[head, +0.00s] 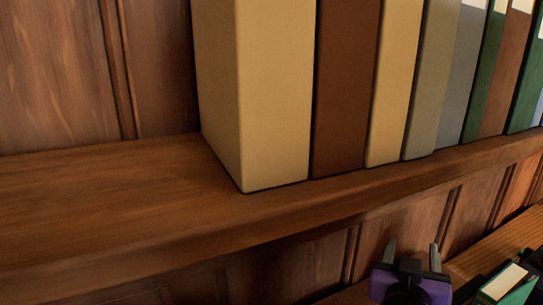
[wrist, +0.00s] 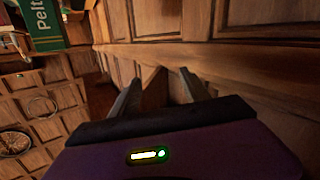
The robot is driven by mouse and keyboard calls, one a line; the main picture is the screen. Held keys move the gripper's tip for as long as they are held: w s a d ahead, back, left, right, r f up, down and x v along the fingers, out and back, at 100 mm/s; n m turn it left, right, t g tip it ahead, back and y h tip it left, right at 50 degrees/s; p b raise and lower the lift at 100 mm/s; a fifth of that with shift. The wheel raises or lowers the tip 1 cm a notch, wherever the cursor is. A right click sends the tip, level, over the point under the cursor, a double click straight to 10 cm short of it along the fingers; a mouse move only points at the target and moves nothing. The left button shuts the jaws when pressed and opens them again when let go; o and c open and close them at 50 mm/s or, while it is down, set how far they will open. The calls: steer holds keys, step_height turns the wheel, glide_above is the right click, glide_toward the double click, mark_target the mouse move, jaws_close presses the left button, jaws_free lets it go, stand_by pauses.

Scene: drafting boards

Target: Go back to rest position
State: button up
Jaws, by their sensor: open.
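My gripper (head: 412,252) shows at the bottom right of the head view, with a purple body and two grey fingers pointing up. It is below the front edge of the wooden shelf. In the wrist view my gripper (wrist: 158,92) has its two fingers spread apart. Nothing is between the fingers, only the wooden panelling behind them. The gripper is open and empty.
A wooden shelf (head: 100,210) holds a row of tall books, with a cream one (head: 275,90) at its left end. The shelf's left part is bare. A green item (head: 505,285) lies at bottom right. The wrist view shows a green box (wrist: 42,22) and a wheel (wrist: 14,143).

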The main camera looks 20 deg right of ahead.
steer(key=s+a+f+n+t+y, duration=0.3)
steer(key=a+f+n+y, duration=0.15)
steer(key=a, duration=0.25)
steer(key=s+a+f+n+t+y, duration=0.3)
steer(key=s+a+f+n+y, duration=0.15)
steer(key=a, duration=0.35)
steer(key=s+a+f+g+y, duration=0.1)
steer(key=s+f, duration=0.1)
steer(key=s, duration=0.5)
steer(key=s+a+f+m+g+y, duration=0.1)
steer(key=s+f, duration=0.2)
steer(key=s, duration=0.5)
steer(key=s+f+y, duration=0.1)
steer(key=s+f, duration=0.2)
steer(key=s, duration=0.5)
steer(key=shift+s+a+f+g, duration=0.15)
steer(key=shift+a+f+g, duration=0.1)
steer(key=shift+a+g, duration=0.15)
